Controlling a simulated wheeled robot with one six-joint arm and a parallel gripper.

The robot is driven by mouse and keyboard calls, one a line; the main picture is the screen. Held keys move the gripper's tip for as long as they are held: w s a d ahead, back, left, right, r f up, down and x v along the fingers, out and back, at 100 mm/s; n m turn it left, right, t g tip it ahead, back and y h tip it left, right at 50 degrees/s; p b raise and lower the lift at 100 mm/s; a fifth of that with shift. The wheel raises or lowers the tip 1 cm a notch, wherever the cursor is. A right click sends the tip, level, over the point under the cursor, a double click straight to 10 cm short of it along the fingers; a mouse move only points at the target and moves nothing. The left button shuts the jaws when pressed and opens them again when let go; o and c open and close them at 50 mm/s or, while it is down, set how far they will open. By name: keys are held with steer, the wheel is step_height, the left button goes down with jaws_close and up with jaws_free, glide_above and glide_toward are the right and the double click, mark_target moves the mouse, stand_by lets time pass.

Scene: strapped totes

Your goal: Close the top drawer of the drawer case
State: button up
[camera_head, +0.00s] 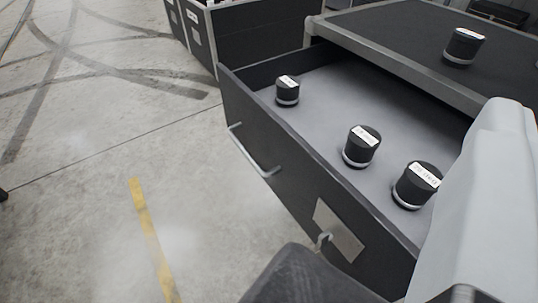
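The drawer case (398,62) stands at the upper right, dark with a grey metal frame. Its top drawer (290,175) is pulled well out, with a dark front and a grey inside floor. The front carries a metal bar handle (254,158) and a light plate with a small hook (337,232). Three black canisters with white labels stand in the drawer, at its far end (288,90), middle (361,147) and near end (417,185). No gripper fingers can be made out. A pale part of mine hides the drawer's near right end.
Another black canister (464,46) stands on top of the case. A second dark case (255,38) stands behind. Concrete floor with a yellow stripe (152,235) and tyre marks lies open to the left. A dark rounded shape covers the bottom middle.

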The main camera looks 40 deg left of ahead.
steer(key=w+a+f+n, duration=0.1)
steer(key=w+a+f+n+g+y, duration=0.1)
steer(key=w+a+n, duration=0.1)
steer(key=shift+w+g, duration=0.1)
steer(key=shift+g, duration=0.2)
steer(key=c, duration=0.7)
steer(key=w+a+f+n+g, duration=0.1)
steer(key=a, duration=0.1)
steer(key=w+a+f+n+g, duration=0.1)
steer(key=n, duration=0.1)
steer(key=w+a+f+n, duration=0.2)
steer(key=shift+w+a+g+y, duration=0.1)
steer(key=shift+a+g+y, duration=0.2)
steer(key=shift+g+y, duration=0.1)
jaws_close()
steer(key=n+g+h, duration=0.4)
steer(key=n+h, duration=0.1)
steer(key=n, duration=1.9)
glide_toward(240, 120)
steer(key=x, duration=0.5)
steer(key=shift+s+f, duration=0.25)
steer(key=shift+s, duration=0.1)
steer(key=shift+w+d, duration=0.2)
steer(key=shift+w, duration=0.35)
